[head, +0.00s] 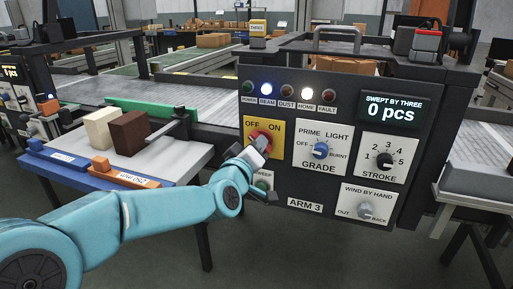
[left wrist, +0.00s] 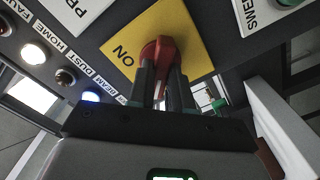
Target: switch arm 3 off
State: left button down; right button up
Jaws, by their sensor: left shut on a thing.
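The ARM 3 panel (head: 290,205) fills the right half of the head view. Its yellow OFF/ON plate (head: 278,128) carries a red knob (head: 255,134), partly covered by my gripper. My left gripper (head: 261,146) is at the knob. In the left wrist view, its two dark fingers (left wrist: 162,85) are shut on the red knob (left wrist: 161,48), with the ON mark (left wrist: 124,55) of the plate beside it. Which mark the knob points to I cannot tell. My right gripper is not in view.
The BEAM lamp (head: 266,88) and HOME lamp (head: 307,91) are lit. A display (head: 391,109) reads 0 pcs. GRADE (head: 320,150), STROKE (head: 385,160) and WIND BY HAND (head: 365,210) knobs sit to the right. Cream (head: 101,131) and brown (head: 129,132) blocks stand on a side table.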

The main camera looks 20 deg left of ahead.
pick_arm(q)
jog(key=shift+r, duration=0.15)
jog(key=c, duration=1)
grip_release()
jog(key=shift+c, duration=0.2)
jog(key=shift+s, duration=0.1)
jog(key=s, duration=1.6)
jog(key=shift+a+p, duration=0.3)
